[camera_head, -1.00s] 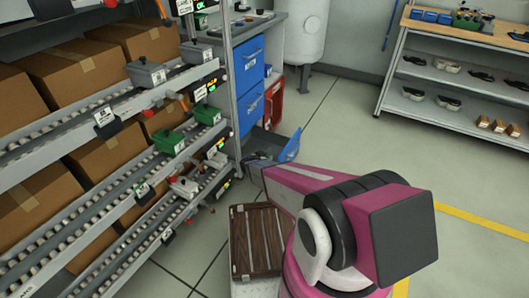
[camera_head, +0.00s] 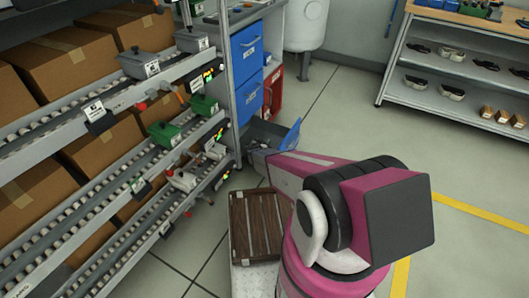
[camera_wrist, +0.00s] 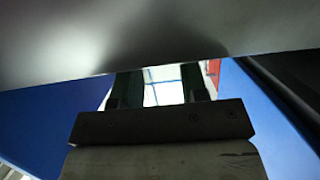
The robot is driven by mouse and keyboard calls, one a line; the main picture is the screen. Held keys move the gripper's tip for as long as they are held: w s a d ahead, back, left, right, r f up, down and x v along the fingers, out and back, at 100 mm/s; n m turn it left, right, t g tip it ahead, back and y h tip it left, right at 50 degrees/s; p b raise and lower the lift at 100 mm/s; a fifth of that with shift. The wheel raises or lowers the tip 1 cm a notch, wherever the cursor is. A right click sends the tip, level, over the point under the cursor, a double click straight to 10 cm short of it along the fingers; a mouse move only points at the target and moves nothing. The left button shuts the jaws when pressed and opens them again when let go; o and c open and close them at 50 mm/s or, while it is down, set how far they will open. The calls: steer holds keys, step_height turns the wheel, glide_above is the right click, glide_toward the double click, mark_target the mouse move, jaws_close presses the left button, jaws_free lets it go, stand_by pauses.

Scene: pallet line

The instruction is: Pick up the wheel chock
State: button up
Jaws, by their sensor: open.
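I cannot make out a wheel chock for certain in either view. My gripper (camera_wrist: 160,86) shows in the wrist view as two dark fingers set apart, with bright background between them and nothing held. In the head view my arm reaches away to a low grey bin-like thing with a blue side (camera_head: 289,137), beside the workbench. The gripper end there is small and partly hidden, so contact cannot be told. In the wrist view a large grey surface (camera_wrist: 150,35) spans the top and a blue surface (camera_wrist: 45,125) lies at the left.
A roller rack (camera_head: 95,200) with cartons and small grey and green bins stands left. Blue drawers (camera_head: 247,58) are behind the gripper. A brown slatted crate (camera_head: 255,225) is close to my arm. Shelves (camera_head: 455,115) stand back right. The floor between is clear.

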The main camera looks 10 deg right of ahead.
steer(key=x, duration=0.3)
steer(key=shift+w+d+f, duration=0.1)
steer(key=shift+w+d, duration=0.15)
steer(key=shift+c, duration=0.3)
jaws_close()
